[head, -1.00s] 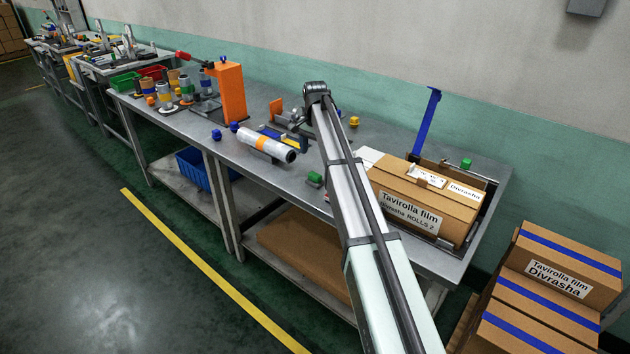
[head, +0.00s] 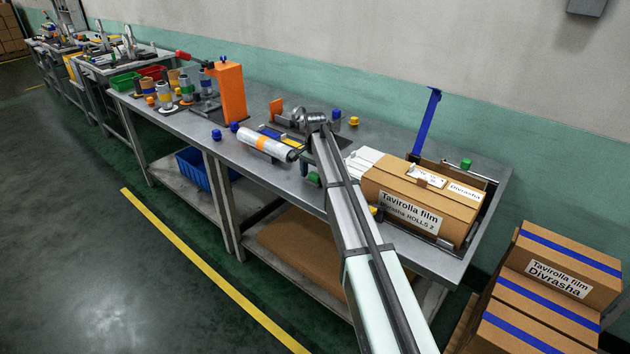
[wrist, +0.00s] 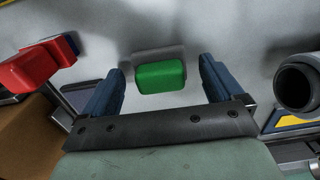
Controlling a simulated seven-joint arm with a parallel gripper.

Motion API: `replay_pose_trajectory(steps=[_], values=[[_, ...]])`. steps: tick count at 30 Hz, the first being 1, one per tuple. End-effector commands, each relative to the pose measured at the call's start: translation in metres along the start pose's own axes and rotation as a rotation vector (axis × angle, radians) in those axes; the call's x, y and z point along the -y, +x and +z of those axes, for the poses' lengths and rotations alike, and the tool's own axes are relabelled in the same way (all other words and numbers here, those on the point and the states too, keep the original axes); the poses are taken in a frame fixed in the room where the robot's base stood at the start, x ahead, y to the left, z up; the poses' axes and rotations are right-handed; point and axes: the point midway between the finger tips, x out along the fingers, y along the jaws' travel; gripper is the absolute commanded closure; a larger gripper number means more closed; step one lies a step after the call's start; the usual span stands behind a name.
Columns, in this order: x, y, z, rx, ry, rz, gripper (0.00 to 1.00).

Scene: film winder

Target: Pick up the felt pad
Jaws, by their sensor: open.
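The felt pad, a green block with a grey base (wrist: 160,77), lies on the grey bench top. In the wrist view it sits between and just beyond the two blue fingers of my gripper (wrist: 162,68). The fingers are open, one on each side, with a gap to the pad on both sides. In the head view the green pad (head: 313,179) shows near the bench's front edge, partly covered by my arm. My fingers are hard to make out there.
A film roll (head: 262,142) lies left of the pad; its dark hollow end (wrist: 298,84) is at the wrist view's right. A red-and-blue thing (wrist: 22,72) is at its left. A labelled cardboard box (head: 415,205) stands right of my arm. An orange stand (head: 230,92) is farther left.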

Motion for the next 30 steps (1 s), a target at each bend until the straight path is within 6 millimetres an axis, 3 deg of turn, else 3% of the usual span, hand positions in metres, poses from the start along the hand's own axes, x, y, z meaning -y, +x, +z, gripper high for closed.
replay_pose_trajectory(steps=[4, 23, 30], values=[[0.0001, -0.0003, -0.0001, 0.000, 0.000, 0.000, 0.06], [0.0001, -0.0004, 0.0000, 0.000, 0.000, 0.000, 0.67], [0.0001, -0.0014, -0.0001, 0.000, 0.000, 0.000, 0.67]])
